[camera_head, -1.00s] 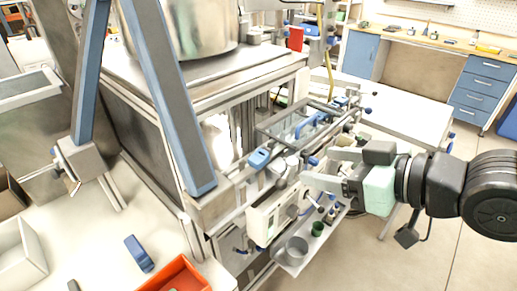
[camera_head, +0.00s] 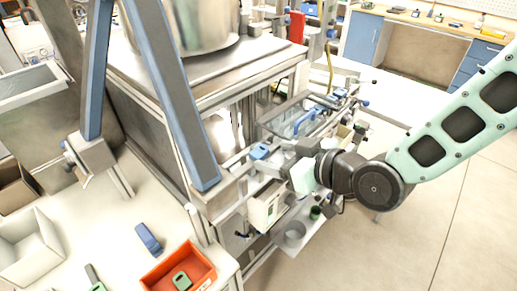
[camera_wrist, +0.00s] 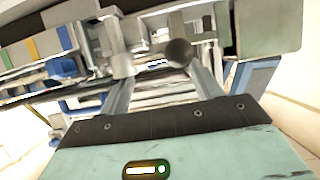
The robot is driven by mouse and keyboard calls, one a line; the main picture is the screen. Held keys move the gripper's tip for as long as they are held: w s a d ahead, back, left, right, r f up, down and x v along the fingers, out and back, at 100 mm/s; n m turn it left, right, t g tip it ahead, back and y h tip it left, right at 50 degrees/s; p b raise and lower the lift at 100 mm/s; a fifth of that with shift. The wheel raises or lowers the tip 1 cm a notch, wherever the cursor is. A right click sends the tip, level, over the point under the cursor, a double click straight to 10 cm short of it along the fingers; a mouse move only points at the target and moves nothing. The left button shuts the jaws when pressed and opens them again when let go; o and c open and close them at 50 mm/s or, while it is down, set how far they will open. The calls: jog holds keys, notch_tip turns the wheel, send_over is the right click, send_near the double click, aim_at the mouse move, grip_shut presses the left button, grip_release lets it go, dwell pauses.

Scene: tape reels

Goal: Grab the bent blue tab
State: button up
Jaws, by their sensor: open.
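Several blue parts are in view, and I cannot tell for certain which is the bent blue tab. A blue tab (camera_head: 259,152) sits on the front rail of the machine, just left of my gripper (camera_wrist: 158,76). A bent blue handle (camera_head: 304,121) stands on the clear lid behind it. A blue piece (camera_head: 148,238) lies on the white table. In the wrist view my gripper's fingers are spread and nothing shows held between them. They point toward the machine's rails. In the head view my wrist largely hides the fingers.
A white boxed unit (camera_head: 266,203) and a shelf with a grey cup (camera_head: 295,230) and a green cup (camera_head: 315,212) lie below my gripper. An orange bin (camera_head: 180,272) and a white bin (camera_head: 28,245) stand on the left table. Open floor lies to the right.

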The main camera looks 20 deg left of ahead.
aim_at(262, 152)
jog(key=shift+p+x, duration=0.65)
jog(key=shift+x, duration=1)
jog(key=c, duration=1)
jog(key=shift+r, duration=0.1)
jog(key=shift+c, duration=0.2)
